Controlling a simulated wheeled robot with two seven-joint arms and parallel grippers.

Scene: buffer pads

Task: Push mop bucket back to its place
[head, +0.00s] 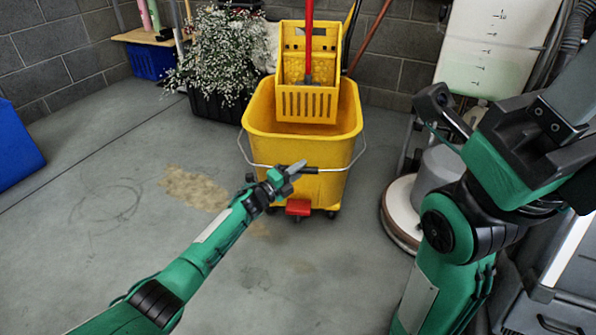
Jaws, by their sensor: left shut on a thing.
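The yellow mop bucket (262,142) stands upright on its wheels on the grey floor, near the back wall. A yellow wringer (318,104) sits at its rear rim. A red mop handle (309,40) rises from it. The bucket's wire handle with a dark grip (310,170) hangs across its front. My left gripper (291,172) reaches up from the lower left and is shut on this handle at the left end of the grip. The fingers partly hide the handle there.
A black planter with a white-flowered bush (222,58) stands behind left of the bucket. A floor machine with a round base (401,212) stands close at right. A blue object (14,146) is at far left. Floor at left, with a tan stain (194,188), is clear.

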